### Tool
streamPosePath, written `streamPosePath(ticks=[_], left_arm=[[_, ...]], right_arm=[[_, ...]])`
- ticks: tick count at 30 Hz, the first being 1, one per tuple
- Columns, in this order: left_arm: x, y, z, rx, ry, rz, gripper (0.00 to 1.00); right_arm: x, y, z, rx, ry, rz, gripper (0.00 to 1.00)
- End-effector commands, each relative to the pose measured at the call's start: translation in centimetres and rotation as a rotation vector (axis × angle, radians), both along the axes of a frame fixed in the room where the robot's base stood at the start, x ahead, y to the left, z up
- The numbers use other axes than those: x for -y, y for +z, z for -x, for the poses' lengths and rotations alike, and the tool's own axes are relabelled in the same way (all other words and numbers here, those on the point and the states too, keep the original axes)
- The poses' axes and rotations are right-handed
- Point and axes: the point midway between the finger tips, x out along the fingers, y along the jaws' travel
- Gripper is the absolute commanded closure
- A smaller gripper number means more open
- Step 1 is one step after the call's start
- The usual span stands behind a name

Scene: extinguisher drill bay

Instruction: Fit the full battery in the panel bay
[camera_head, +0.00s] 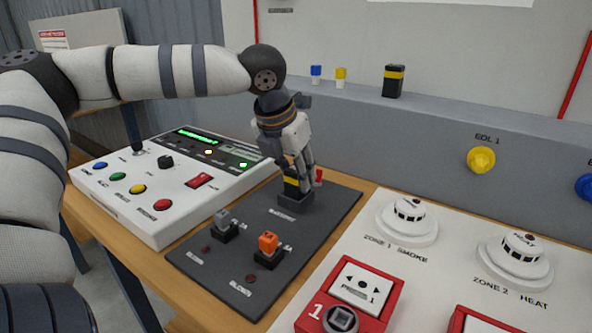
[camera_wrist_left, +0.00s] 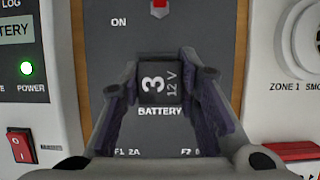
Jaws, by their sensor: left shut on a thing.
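A black battery with a yellow band (camera_head: 291,186) stands upright at the battery bay (camera_head: 296,201) of the dark grey panel (camera_head: 330,208). My left gripper (camera_head: 300,180) is shut on it from above. In the left wrist view the battery's top (camera_wrist_left: 158,80), marked "3" and "12 V", lies between the two fingers of the left gripper (camera_wrist_left: 160,100), above the "BATTERY" label. The fingers partly hide the bay, and I cannot tell how deep the battery sits. My right gripper is not in view.
A second black battery with a yellow band (camera_head: 393,81) stands on the grey ledge (camera_head: 440,118), near small blue and yellow pieces. Fuses, one orange (camera_head: 268,243), stand on the panel's near part. The white control box (camera_head: 150,215), with a lit green display, is left of the panel.

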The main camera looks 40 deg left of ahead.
Motion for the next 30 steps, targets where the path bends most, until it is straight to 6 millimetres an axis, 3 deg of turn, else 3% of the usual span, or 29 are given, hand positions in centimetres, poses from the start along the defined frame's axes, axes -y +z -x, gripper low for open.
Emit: streamPosePath(ticks=[23,24,27,30], left_arm=[[0.01,-0.85,-0.02,0.002,0.001,0.001,1.00],[0.01,-0.85,-0.01,0.002,0.001,0.001,0.64],[0.01,-0.85,-0.01,0.001,0.001,0.000,0.47],[0.00,-0.87,-0.01,0.001,0.001,0.000,0.47]], right_arm=[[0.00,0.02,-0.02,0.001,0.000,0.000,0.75],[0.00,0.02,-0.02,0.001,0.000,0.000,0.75],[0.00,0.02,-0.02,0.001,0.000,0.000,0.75],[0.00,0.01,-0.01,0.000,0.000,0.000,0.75]])
